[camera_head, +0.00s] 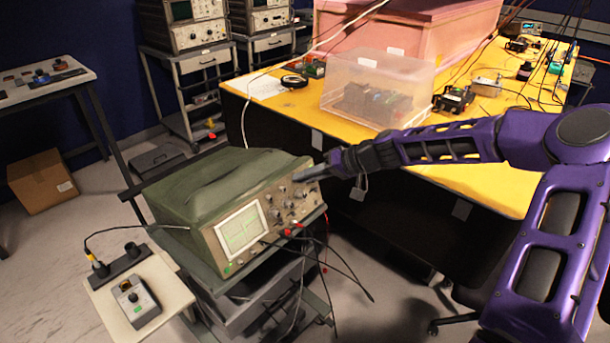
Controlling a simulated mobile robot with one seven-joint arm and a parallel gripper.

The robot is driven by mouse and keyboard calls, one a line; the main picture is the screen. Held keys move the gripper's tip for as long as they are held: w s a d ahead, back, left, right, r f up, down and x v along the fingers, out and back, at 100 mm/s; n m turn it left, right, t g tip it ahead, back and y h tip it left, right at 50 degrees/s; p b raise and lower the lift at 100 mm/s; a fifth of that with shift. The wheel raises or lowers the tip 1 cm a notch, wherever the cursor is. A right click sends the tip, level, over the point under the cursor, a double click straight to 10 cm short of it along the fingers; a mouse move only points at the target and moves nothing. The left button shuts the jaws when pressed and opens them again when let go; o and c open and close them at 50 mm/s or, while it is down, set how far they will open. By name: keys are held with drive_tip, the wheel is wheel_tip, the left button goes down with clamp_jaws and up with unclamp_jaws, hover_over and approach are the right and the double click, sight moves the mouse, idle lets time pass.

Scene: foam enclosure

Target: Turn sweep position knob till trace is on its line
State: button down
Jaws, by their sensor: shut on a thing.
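A green-topped oscilloscope (215,200) stands tilted in the picture on a cart, left of centre. Its lit screen (240,229) is on the left of the front panel; the trace is too small to place against a line. Several knobs (278,213) sit right of the screen. My gripper (300,177) reaches in from the right to the panel's upper right corner. It is shut on a knob there, which the fingers hide; I take it as the sweep position knob, though no label is readable.
Cables (330,262) hang from sockets low on the panel. A side shelf with a small control box (135,301) stands at lower left. Behind my arm is a yellow bench (270,112) with a clear plastic box (377,84). Open floor shows at left.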

drive_tip(key=shift+d+f+m+t+y, duration=0.15)
drive_tip(key=shift+m+y, duration=0.55)
drive_tip(key=shift+m, duration=0.75)
drive_tip(key=shift+f+m+t+y, duration=0.15)
drive_tip(key=shift+m+y, duration=0.55)
drive_tip(key=shift+m, duration=0.8)
drive_tip(key=shift+d+f+m+t+y, duration=0.1)
drive_tip(key=shift+f+m+y, duration=0.15)
drive_tip(key=shift+m+y, duration=0.85)
drive_tip(key=shift+m+h, duration=0.3)
drive_tip(key=shift+m, duration=0.25)
drive_tip(key=c, duration=0.8)
unclamp_jaws()
drive_tip(key=shift+c, duration=0.2)
drive_tip(key=v, duration=1.7)
drive_tip(key=shift+s+d, duration=0.15)
